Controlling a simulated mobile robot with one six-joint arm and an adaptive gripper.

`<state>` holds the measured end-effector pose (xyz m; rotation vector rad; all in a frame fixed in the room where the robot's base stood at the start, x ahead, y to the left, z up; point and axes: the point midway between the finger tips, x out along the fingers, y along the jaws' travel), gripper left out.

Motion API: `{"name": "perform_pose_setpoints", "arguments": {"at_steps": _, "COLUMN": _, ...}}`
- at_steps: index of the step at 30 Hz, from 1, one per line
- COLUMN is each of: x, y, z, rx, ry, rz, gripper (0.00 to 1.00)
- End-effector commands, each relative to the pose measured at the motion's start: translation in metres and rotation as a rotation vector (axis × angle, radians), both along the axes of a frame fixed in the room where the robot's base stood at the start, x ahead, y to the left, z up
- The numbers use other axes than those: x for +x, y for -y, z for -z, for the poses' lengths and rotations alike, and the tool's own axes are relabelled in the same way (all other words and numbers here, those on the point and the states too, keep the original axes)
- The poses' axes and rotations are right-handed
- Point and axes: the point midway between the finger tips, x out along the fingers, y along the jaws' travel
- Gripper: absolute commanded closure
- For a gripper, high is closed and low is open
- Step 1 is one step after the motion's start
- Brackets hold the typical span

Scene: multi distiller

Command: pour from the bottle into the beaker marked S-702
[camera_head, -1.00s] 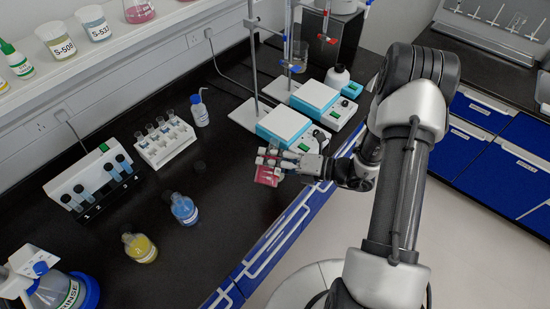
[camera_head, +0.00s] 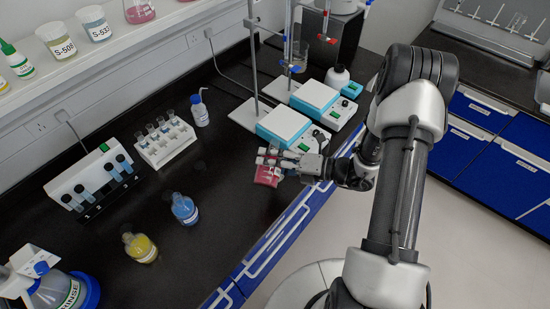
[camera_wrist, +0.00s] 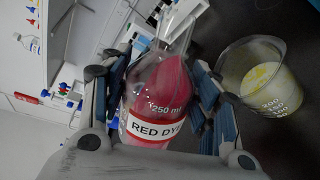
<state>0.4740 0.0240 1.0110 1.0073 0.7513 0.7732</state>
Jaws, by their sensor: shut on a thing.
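A clear bottle labelled RED DYE (camera_wrist: 158,105) holds red liquid. My gripper (camera_wrist: 165,100) is shut around its body in the wrist view. In the head view my gripper (camera_head: 285,163) holds the red bottle (camera_head: 267,176) tilted over the bench near its front edge. A glass beaker (camera_wrist: 252,80) with pale yellow contents and volume marks is right of the bottle in the wrist view, apart from its body in the picture. No S-702 mark is readable on it. I cannot make out this beaker in the head view. No stream of liquid is visible.
Two hotplate stirrers (camera_head: 285,126) stand behind my gripper. Blue (camera_head: 184,210) and yellow (camera_head: 141,249) bottles stand on the bench to the left. Beakers marked S-508 (camera_head: 56,40) and S-537 (camera_head: 94,22) are on the shelf. Bare bench lies left of my gripper.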

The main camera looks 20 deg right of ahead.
Motion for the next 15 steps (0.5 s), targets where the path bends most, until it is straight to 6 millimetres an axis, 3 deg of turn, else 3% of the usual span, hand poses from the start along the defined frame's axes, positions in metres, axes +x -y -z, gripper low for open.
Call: {"name": "perform_pose_setpoints", "arguments": {"at_steps": 15, "x": -0.0002, "y": -0.0002, "z": 0.0003, "rx": 0.016, "ry": -0.026, "rz": -0.001, "gripper": 0.83}}
